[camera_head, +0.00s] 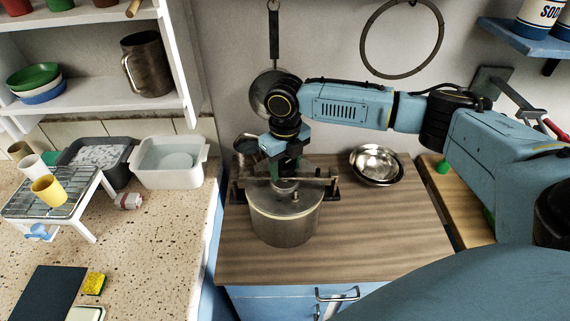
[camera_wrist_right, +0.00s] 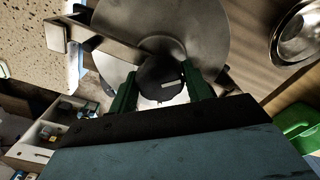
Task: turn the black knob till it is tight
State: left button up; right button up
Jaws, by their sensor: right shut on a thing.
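The black knob (camera_wrist_right: 160,76) shows in the right wrist view, on top of the lid's metal bar (camera_wrist_right: 108,42). My right gripper (camera_wrist_right: 161,90) has its two green fingers on either side of the knob and is shut on it. In the head view the right gripper (camera_head: 286,170) points down over the steel pot (camera_head: 284,222), and it hides the knob there. The pot stands upright on the wooden worktop (camera_head: 370,240). The pot's lid (camera_wrist_right: 195,25) shows under the bar in the wrist view. My left gripper is not in view.
Steel bowls (camera_head: 376,165) stand to the right of the pot, and a pan (camera_head: 268,95) hangs on the wall behind. A speckled counter (camera_head: 150,250) on the left holds a wire rack (camera_head: 52,197) and a white basin (camera_head: 170,178).

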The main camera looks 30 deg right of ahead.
jog(key=shift+m+p, duration=4.4)
jog(key=shift+m, duration=0.7)
jog(key=shift+f, duration=0.1)
jog(key=o, duration=0.8)
jog(key=shift+c, duration=0.2)
